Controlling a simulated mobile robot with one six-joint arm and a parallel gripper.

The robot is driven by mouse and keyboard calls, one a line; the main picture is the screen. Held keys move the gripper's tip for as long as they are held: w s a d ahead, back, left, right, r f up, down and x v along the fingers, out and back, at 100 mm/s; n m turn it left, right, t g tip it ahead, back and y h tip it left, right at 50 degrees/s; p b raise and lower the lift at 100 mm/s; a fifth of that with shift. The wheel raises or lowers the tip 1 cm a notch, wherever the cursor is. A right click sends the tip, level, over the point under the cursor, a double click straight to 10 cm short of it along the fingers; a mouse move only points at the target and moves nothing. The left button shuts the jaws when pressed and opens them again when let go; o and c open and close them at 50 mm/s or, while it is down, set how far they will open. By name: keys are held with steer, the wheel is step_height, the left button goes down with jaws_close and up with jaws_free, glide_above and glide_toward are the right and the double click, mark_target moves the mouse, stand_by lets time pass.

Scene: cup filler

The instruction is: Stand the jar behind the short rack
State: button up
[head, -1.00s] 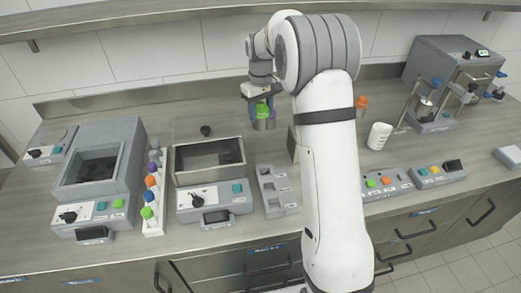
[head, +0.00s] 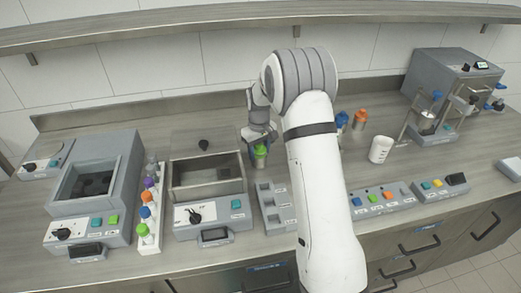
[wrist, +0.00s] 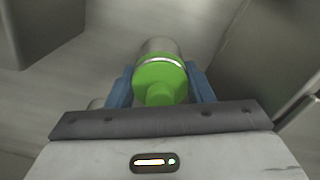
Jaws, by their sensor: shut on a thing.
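The jar is a metal cylinder with a green cap (head: 260,152). It also shows in the wrist view (wrist: 160,75), between blue fingers. My gripper (head: 258,140) is shut on it from above. The short rack (head: 275,208) is grey with a few square, empty-looking slots. It stands in front of the jar, right of the open metal basin. The jar is upright, or nearly so, behind the rack's far end. I cannot tell whether its base touches the counter.
The open basin (head: 206,168) is close to the jar's left. A long rack (head: 149,235) with several coloured bottles stands further left. Blue-topped (head: 341,121) and orange-topped (head: 361,116) containers and a white cup (head: 380,149) are right of my arm.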

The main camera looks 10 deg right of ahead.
steer(key=shift+f, duration=0.1)
steer(key=shift+f, duration=0.15)
steer(key=o, duration=1.1)
step_height(320, 180, up, 12)
steer(key=shift+s+r+b, duration=0.1)
steer(key=shift+r+b, duration=0.05)
steer(key=shift+b, duration=0.45)
steer(key=s+r+m, duration=0.1)
steer(key=s+r, duration=0.5)
steer(key=s, duration=0.2)
steer(key=s+m+t, duration=0.1)
steer(key=s, duration=0.8)
steer(key=s+m+t, duration=0.1)
steer(key=s, duration=0.8)
steer(key=s+m+t, duration=0.1)
steer(key=s, duration=0.7)
steer(key=shift+s+d+f+m, duration=0.15)
steer(key=shift+s+d+m, duration=0.15)
steer(key=shift+s, duration=0.1)
